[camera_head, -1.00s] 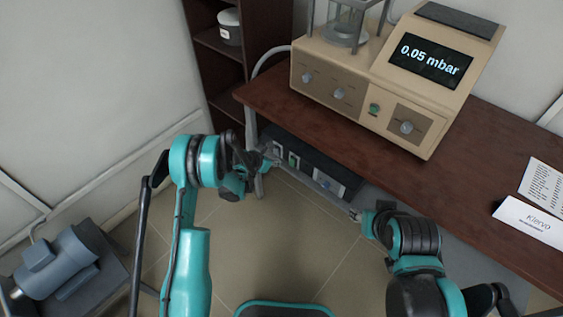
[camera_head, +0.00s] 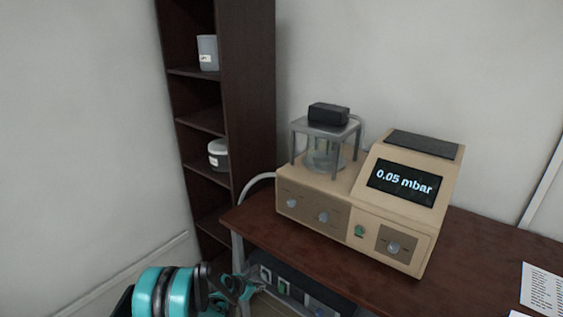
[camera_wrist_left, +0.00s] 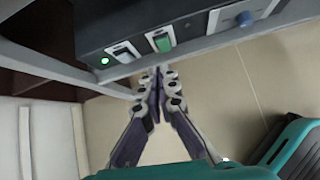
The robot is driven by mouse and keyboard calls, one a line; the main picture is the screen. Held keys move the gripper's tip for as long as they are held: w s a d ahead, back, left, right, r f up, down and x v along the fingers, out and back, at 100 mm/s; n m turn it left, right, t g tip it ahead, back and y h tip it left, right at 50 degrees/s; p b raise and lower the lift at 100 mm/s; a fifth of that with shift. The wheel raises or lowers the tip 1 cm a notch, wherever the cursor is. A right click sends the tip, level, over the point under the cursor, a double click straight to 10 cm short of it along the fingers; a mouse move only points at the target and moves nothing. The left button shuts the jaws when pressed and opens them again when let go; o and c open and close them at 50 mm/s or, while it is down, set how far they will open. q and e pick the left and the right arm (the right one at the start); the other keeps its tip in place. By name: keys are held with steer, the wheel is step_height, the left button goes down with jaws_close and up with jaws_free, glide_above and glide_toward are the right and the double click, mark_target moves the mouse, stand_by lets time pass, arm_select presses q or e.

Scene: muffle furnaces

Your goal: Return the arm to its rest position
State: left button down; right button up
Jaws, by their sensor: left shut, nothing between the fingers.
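My left arm enters at the lower left of the head view, bent and teal. Its dark gripper (camera_head: 245,285) is low beside the table's front left corner, close to the dark switch box under the tabletop. In the left wrist view the gripper's fingers (camera_wrist_left: 157,82) are together, with nothing between them. They point toward the switch box (camera_wrist_left: 150,30), which shows a lit green lamp, rocker switches and a blue knob. I cannot tell how close the fingertips are to its frame. My right arm is not in the head view.
A beige instrument (camera_head: 335,215) reading 0.05 mbar stands on the brown table (camera_head: 470,265), with a glass chamber on its left part. A dark shelf (camera_head: 245,110) with white containers stands behind. Papers (camera_head: 542,290) lie at the right. Open tiled floor (camera_wrist_left: 225,90) shows below the box.

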arm_select(q)
steer(key=s+a+r+m+y, duration=0.1)
steer(key=s+a+r+m, duration=0.1)
steer(key=s+r+m, duration=0.7)
steer(key=s+a+r+m+y, duration=0.2)
steer(key=s+r+m, duration=0.25)
steer(key=r, duration=0.85)
steer(key=s+a+r+m+y, duration=0.1)
steer(key=s+a+m, duration=0.1)
steer(key=s+m, duration=0.5)
steer(key=s+a+r+m+y, duration=0.1)
steer(key=s+m, duration=0.6)
steer(key=s, duration=0.7)
steer(key=shift+s+a+r, duration=0.25)
steer(key=shift+a+r, duration=0.2)
steer(key=shift+a, duration=0.1)
steer(key=c, duration=2.3)
jaws_free()
